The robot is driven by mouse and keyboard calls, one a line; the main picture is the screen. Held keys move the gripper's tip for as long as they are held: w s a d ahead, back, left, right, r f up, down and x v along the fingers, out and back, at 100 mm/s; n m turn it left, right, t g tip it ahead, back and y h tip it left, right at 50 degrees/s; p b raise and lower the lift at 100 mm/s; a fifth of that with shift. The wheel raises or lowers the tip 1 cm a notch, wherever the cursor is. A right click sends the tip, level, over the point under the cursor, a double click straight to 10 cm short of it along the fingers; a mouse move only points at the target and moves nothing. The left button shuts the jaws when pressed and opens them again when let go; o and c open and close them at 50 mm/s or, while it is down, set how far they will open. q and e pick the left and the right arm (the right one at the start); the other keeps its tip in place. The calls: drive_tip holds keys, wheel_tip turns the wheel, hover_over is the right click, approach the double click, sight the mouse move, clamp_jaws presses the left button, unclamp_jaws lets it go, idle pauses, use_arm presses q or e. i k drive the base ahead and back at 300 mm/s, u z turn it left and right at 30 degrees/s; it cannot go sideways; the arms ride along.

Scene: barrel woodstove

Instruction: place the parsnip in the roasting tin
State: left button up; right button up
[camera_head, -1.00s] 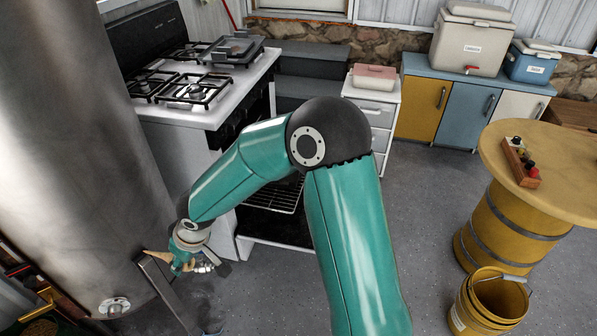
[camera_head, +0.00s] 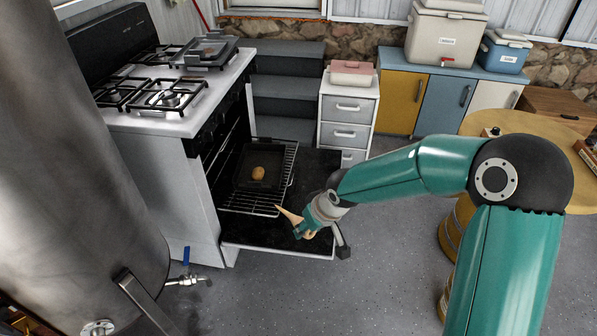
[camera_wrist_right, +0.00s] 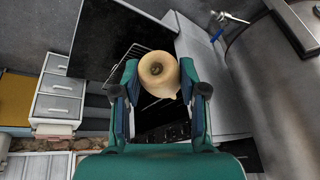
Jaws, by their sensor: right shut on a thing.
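The pale tan, tapered parsnip (camera_head: 288,215) is held in my right gripper (camera_head: 303,228), with its narrow end pointing left toward the oven. In the right wrist view the parsnip (camera_wrist_right: 158,73) shows end-on between the two fingers of my right gripper (camera_wrist_right: 158,88). A dark roasting tin (camera_head: 262,154) sits on the wire rack inside the open oven, with a round tan item (camera_head: 265,173) in it. The parsnip is in front of and to the right of the tin, apart from it, over the lowered oven door. My left gripper is not in view.
The oven door (camera_head: 280,238) is lowered, and the wire rack (camera_head: 250,208) juts out. A large metal barrel (camera_head: 90,150) with a tap (camera_head: 185,281) stands at left. A dark pan (camera_head: 205,62) is on the stovetop. White drawers (camera_head: 347,115) stand behind; grey floor is clear in front.

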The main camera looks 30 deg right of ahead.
sight(270, 162)
drive_tip(key=z, duration=0.5)
drive_tip(key=i, duration=1.1)
drive_tip(key=z, duration=0.4)
drive_tip(key=i, duration=0.7)
drive_tip(key=u, duration=0.35)
